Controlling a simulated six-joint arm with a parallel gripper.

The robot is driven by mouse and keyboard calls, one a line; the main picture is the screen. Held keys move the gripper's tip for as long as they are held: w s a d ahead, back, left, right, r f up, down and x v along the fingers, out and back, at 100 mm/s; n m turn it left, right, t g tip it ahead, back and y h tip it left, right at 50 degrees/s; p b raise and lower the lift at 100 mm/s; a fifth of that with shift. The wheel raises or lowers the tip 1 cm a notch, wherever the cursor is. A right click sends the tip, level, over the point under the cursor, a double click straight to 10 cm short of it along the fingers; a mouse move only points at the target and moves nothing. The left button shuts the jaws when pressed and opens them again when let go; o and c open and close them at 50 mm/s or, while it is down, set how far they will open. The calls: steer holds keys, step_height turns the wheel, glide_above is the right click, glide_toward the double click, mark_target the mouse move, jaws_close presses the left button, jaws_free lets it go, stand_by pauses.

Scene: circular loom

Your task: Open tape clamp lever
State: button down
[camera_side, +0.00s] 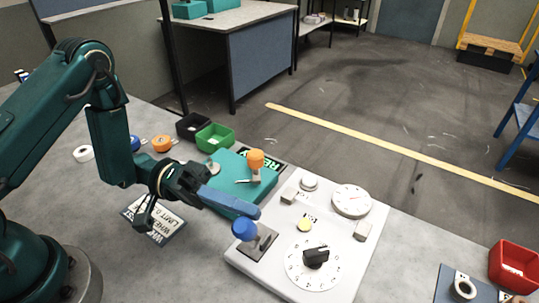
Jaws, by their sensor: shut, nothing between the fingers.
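My gripper (203,195) is dark, on the teal arm left of the pale instrument panel (275,262), and is shut with nothing held. A long blue bar (234,203) runs from the gripper's front down right over the panel's left corner. I cannot tell whether it touches the gripper. A blue round knob (244,230) sits just below the bar's far end, beside a grey metal plate (264,240). Which part is the tape clamp lever is unclear.
Green (215,137) and black (193,126) bins stand behind; a red bin (513,265) is far right. Tape rolls (83,154) lie left.

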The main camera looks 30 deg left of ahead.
stand_by(0.4)
steer(key=s+a, duration=0.1)
steer(key=a, duration=0.9)
steer(key=shift+s+f, duration=0.15)
steer(key=shift+f, duration=0.15)
steer(key=shift+d, duration=0.15)
steer(key=s+d+r+m+g+y, duration=0.4)
steer(key=s+r+m+g+y, duration=0.1)
steer(key=s+r+m+y, duration=0.4)
steer(key=w+a+n+t+y, duration=0.1)
steer(key=a+n+t+y, duration=0.7)
steer(key=n, duration=0.3)
steer(key=shift+a+f+n+y, duration=0.3)
steer(key=shift+a+y, duration=0.05)
steer(key=shift+y, duration=0.35)
